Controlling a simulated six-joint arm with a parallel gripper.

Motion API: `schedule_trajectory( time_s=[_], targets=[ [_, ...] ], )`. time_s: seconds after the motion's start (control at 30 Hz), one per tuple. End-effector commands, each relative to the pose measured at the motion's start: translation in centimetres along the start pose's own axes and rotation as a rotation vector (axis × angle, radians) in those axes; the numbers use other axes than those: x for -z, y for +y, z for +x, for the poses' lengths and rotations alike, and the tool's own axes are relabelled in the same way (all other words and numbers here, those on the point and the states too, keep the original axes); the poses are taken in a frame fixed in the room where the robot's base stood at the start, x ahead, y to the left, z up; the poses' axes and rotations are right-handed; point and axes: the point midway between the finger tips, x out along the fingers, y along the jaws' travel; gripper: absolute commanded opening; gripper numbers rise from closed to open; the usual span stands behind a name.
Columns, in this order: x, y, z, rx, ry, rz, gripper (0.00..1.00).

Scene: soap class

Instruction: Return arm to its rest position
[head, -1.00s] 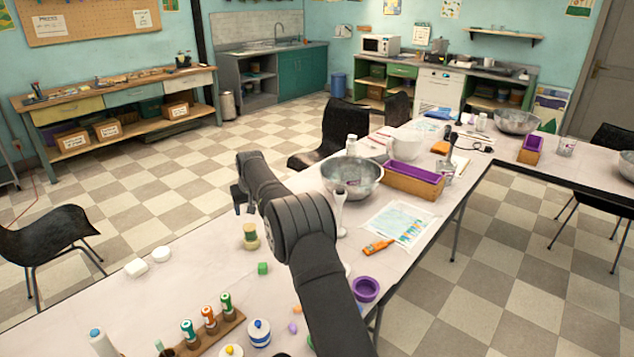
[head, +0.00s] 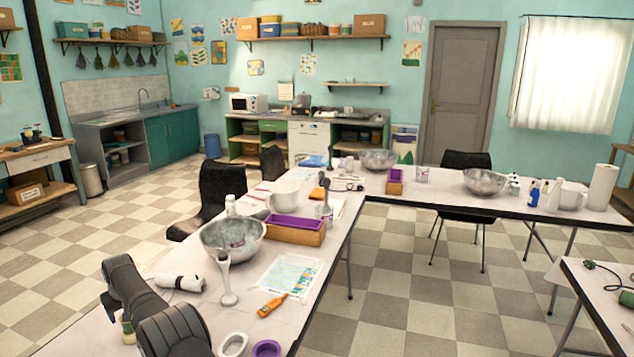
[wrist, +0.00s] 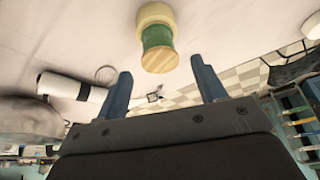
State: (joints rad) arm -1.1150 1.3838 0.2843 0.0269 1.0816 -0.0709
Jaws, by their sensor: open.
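My arm (head: 140,300) is bent over the table at the lower left of the head view, and my gripper's fingers cannot be made out there. In the wrist view my gripper (wrist: 162,87) has its two blue-grey fingers wide apart with nothing between them. A green spool-like item with cream ends (wrist: 157,38) stands on the table beyond the fingertips, apart from them. In the head view it is partly hidden by my arm.
A purple-lined box (head: 295,235) stands behind.

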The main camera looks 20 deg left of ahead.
Motion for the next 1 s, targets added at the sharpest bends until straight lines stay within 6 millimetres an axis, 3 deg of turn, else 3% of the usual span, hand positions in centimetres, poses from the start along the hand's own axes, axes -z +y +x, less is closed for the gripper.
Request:
schedule_trajectory(
  time_s=[0.4, 1.0],
  targets=[
    [0.0, 0.0, 3.1, 0.0, 0.001, 0.0, 0.64],
    [0.1, 0.0, 2.9, 0.0, 0.001, 0.0, 0.64]
  ],
)
